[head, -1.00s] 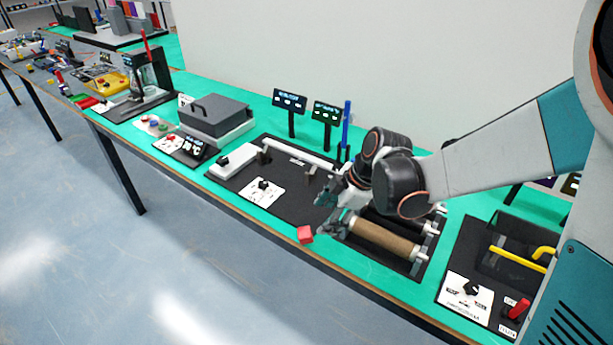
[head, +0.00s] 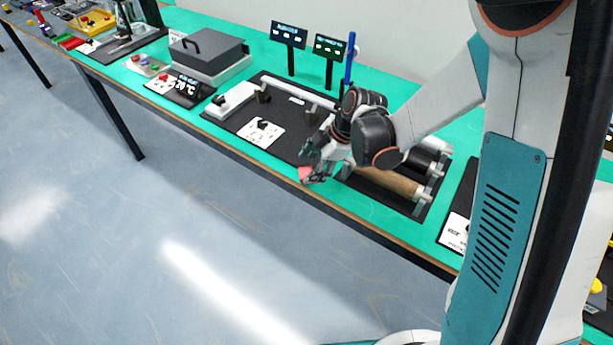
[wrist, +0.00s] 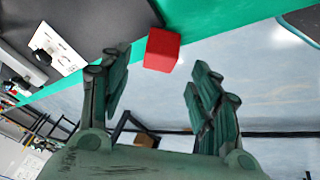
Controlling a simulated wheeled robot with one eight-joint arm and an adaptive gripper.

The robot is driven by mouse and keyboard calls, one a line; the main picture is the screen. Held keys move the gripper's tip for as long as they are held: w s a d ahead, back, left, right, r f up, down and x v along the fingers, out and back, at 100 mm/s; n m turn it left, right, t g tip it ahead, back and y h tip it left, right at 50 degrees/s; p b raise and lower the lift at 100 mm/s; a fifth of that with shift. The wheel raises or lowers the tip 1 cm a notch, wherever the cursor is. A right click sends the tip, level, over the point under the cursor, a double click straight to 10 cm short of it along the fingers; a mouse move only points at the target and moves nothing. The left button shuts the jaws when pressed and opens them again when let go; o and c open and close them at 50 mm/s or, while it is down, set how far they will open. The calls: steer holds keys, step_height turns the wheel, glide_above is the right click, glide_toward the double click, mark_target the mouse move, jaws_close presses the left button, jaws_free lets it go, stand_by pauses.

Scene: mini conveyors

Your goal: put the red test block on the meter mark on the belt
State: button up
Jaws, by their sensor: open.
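The red test block (head: 305,174) sits on the green bench top near its front edge, beside the black mat. In the wrist view the red block (wrist: 161,50) lies just ahead of the fingertips, between their lines. My gripper (head: 313,170) is at the block and partly covers it in the head view. In the wrist view my gripper (wrist: 158,72) is open, with a finger on each side and nothing held. The conveyor rollers, one brown (head: 390,184), are partly behind my arm. I cannot make out the meter mark on the belt.
A white card with a black knob (head: 262,132) lies on the black mat (head: 225,122), left of my gripper. Two small displays (head: 289,34) and a blue upright post (head: 349,58) stand behind. A grey lidded box (head: 208,50) is farther left. The bench edge is close.

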mark_target(306, 172)
steer(key=b+x, duration=0.2)
steer(key=x, duration=0.2)
steer(key=shift+w+f, duration=0.1)
steer(key=shift+f, duration=0.25)
steer(key=shift+c, duration=0.6)
steer(key=c, duration=1.1)
steer(key=shift+r, duration=0.2)
steer(key=shift+c, duration=0.2)
